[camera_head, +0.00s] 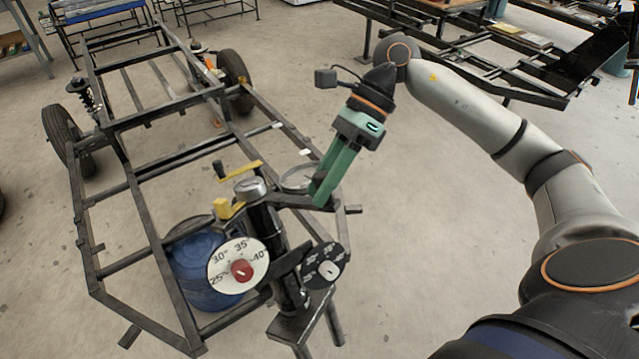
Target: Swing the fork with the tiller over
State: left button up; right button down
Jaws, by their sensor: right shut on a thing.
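My right gripper (322,196) comes down from the upper right with its green fingers shut on a dark bar (290,201), which I take to be the tiller. The bar runs sideways from the top of the dark upright column (266,222). The part between the fingertips is hidden. The column, apparently the fork's steering post, has a grey cap (250,188) and leans slightly. My left gripper is not in view.
A dark tube chassis (126,187) with wheels (62,138) stands on the left. A blue drum (196,262) stands behind the white dial. A yellow-handled crank (240,171) and yellow block (228,208) sit near the column. Floor (420,220) is clear to the right.

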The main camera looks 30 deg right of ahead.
jog(key=shift+w+d, duration=0.1)
jog(key=shift+d, duration=0.05)
dwell(0.5)
jog(key=c, duration=0.6)
grip_release()
jog(key=v, duration=1.2)
jog(key=shift+w+d+r, duration=0.15)
jog(key=shift+w+d, duration=0.05)
